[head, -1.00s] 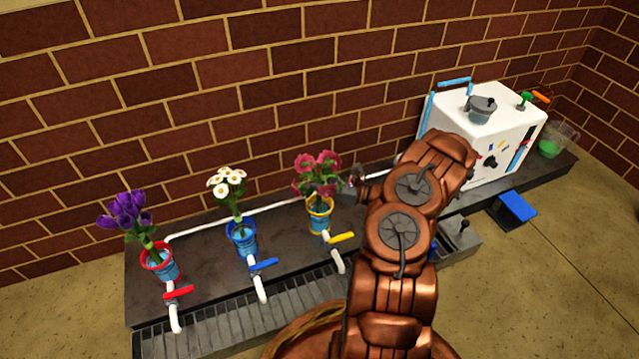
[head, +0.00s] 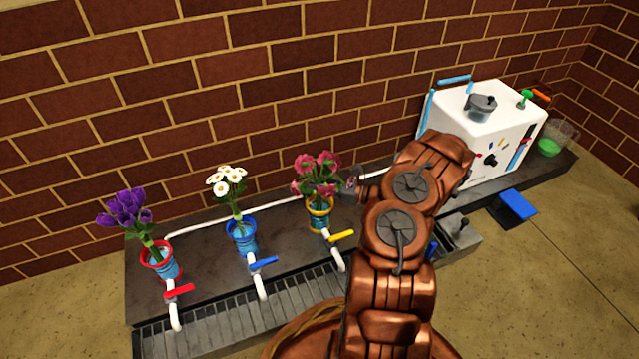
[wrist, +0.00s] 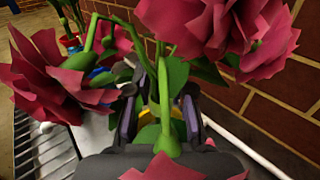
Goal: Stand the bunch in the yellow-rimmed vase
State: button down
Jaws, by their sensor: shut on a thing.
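The bunch of pinkish-red flowers (head: 316,172) is above the yellow-rimmed vase (head: 320,214), its leaves and stems running down to the rim. It looks upright; how deep the stems sit in the vase is hidden. My gripper (head: 352,185) reaches in from the right, level with the stems. In the wrist view the grey fingers (wrist: 160,112) are shut around the green stem (wrist: 167,90) of the bunch, with petals (wrist: 200,25) filling the near view. A bit of yellow shows behind the stem, largely hidden.
A blue-rimmed vase (head: 243,238) with white flowers and a red-rimmed vase (head: 160,262) with purple flowers stand to the left. Levered taps, including a yellow lever (head: 341,236), are in front. A white machine (head: 487,130) stands right; a white pipe (head: 270,208) runs behind.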

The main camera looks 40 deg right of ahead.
jog(key=c, duration=0.9)
grip_release()
jog(key=shift+c, duration=0.2)
jog(key=v, duration=1.2)
